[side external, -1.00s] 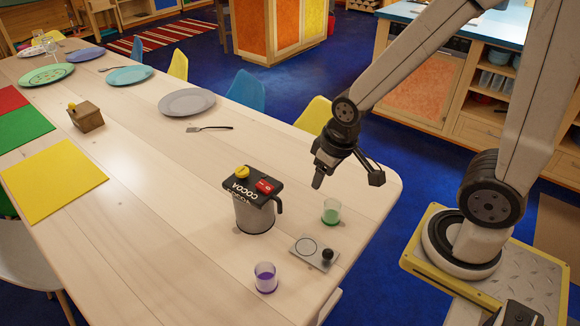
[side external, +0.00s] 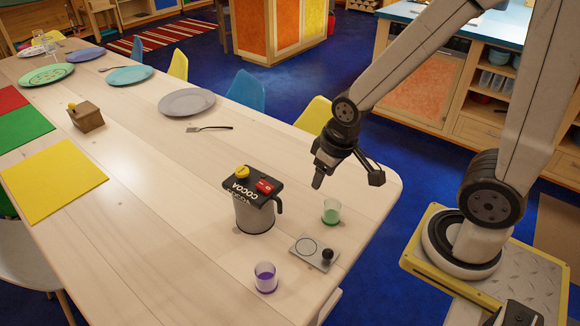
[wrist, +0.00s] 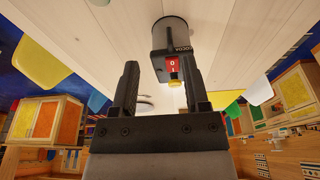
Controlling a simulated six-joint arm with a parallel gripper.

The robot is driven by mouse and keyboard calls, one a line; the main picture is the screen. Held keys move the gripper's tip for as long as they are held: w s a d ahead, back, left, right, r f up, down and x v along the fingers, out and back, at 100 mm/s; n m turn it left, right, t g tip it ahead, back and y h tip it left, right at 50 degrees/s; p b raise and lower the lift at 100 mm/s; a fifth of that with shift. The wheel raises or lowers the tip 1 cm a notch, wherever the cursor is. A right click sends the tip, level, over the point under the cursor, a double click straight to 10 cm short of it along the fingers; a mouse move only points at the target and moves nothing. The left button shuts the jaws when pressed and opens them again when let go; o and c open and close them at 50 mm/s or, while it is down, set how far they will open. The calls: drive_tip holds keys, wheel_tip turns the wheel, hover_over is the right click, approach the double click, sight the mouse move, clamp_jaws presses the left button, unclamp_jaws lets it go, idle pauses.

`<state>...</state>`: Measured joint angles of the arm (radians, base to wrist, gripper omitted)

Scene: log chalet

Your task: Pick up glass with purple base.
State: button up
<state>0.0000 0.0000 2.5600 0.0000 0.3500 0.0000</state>
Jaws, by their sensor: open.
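The glass with a purple base (side external: 265,277) stands upright near the front edge of the table in the side view. A similar glass with a green base (side external: 331,211) stands to its upper right. My gripper (side external: 346,181) is open and empty above the table's right end, up and right of both glasses. In the wrist view the open fingers (wrist: 160,88) point toward the cocoa machine, and I cannot make out the purple-based glass there.
The cocoa machine (side external: 254,212) stands left of the green-based glass; it also shows in the wrist view (wrist: 171,36). A small plate with a black knob (side external: 314,252) lies between the glasses. A fork (side external: 209,128), a grey plate (side external: 187,102) and a wooden box (side external: 87,117) are farther back.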

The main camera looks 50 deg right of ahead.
drive_tip(key=shift+o, duration=0.2)
drive_tip(key=o, duration=0.5)
drive_tip(key=n+g, duration=0.3)
drive_tip(key=n, duration=1.7)
approach(266, 271)
wheel_tip(266, 271, down, 5)
drive_tip(key=shift+s+f, duration=0.15)
drive_tip(key=shift+f, duration=0.1)
drive_tip(key=shift+f, duration=1.25)
